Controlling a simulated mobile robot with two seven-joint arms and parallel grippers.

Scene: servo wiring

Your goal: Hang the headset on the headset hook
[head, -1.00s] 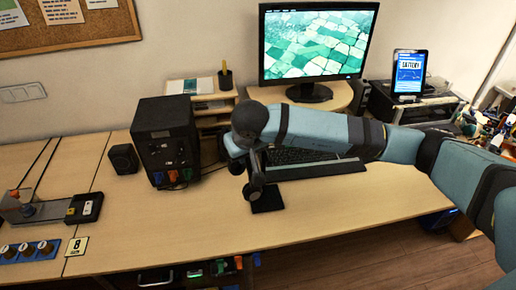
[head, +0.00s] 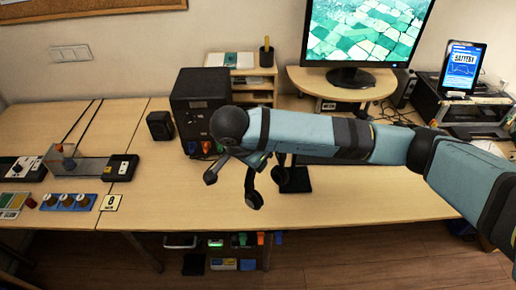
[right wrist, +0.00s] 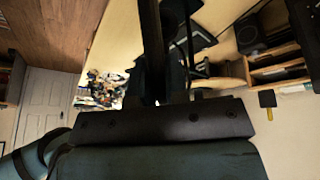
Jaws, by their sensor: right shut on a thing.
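My right arm crosses the head view from the right. Its gripper (head: 247,160) is shut on a dark headset, whose pads hang below it, one at the left (head: 211,177) and one lower at the right (head: 254,198). The headset is in the air above the desk's front part. In the right wrist view a dark bar, seemingly part of the headset (right wrist: 153,40), runs up from the jaws; the grip itself is dark and partly hidden. A black stand with a flat square base (head: 293,182) is just right of the headset, its top behind my arm. I cannot make out a separate headset hook. My left gripper is not in view.
A black computer box (head: 200,105) and a small speaker (head: 160,125) stand behind and left. A monitor (head: 365,35) is on a riser at the back. A switch panel (head: 68,202) lies far left. The desk (head: 350,212) is bare at front right.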

